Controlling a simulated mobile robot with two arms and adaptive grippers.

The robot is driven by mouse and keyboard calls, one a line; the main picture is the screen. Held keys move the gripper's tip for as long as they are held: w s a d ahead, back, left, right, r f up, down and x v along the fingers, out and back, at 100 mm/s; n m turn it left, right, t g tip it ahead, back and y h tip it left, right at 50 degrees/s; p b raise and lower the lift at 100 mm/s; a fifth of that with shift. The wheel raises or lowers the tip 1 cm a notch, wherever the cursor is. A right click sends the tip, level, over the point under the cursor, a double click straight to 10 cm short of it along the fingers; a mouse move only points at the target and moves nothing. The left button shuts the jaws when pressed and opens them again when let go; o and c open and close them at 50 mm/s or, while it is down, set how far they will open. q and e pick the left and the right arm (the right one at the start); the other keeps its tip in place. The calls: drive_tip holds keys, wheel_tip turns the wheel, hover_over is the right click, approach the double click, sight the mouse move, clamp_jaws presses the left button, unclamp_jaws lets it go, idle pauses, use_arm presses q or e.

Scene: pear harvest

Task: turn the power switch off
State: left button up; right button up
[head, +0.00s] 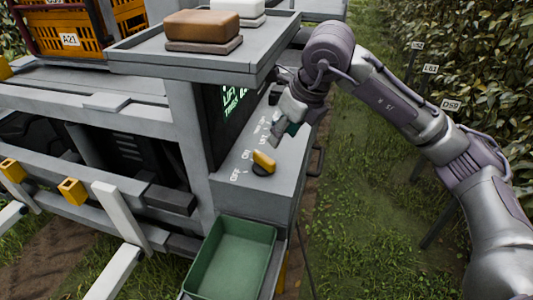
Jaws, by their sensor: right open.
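The power switch (263,162) is a yellow knob on a dark round base. It sits on the grey control ledge of the machine, with the letters OFF and ON printed to its left. The yellow handle points toward the ON side, up and left. My right gripper (278,131) is above the ledge, a little beyond the switch and apart from it. It is open, and I see nothing held in it. The gripper partly hides the controls behind it. My left gripper is out of view.
A dark display (232,108) with green text stands behind the ledge. A grey shelf (190,62) with a brown block overhangs it. An empty green bin (233,262) is below the ledge. Leafy hedge (480,60) lines the right; grass between is clear.

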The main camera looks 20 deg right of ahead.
sight(270, 160)
drive_tip(key=x, duration=0.1)
drive_tip(key=p+x, duration=0.1)
drive_tip(key=x, duration=0.3)
drive_tip(key=shift+s+f, duration=0.2)
drive_tip(key=shift+f, duration=0.1)
drive_tip(key=p+x, duration=0.1)
drive_tip(key=x, duration=0.4)
drive_tip(key=shift+w+a+f, duration=0.1)
drive_tip(key=shift+w+a, duration=0.05)
drive_tip(key=shift+w, duration=0.15)
drive_tip(key=shift+f, duration=0.25)
drive_tip(key=shift+w+f, duration=0.15)
drive_tip(key=shift+f, duration=0.1)
drive_tip(key=shift+a, duration=0.1)
drive_tip(key=c, duration=0.8)
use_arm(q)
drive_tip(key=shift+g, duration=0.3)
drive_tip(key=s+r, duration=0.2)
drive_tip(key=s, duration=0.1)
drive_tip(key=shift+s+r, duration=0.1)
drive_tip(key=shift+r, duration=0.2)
use_arm(e)
clamp_jaws()
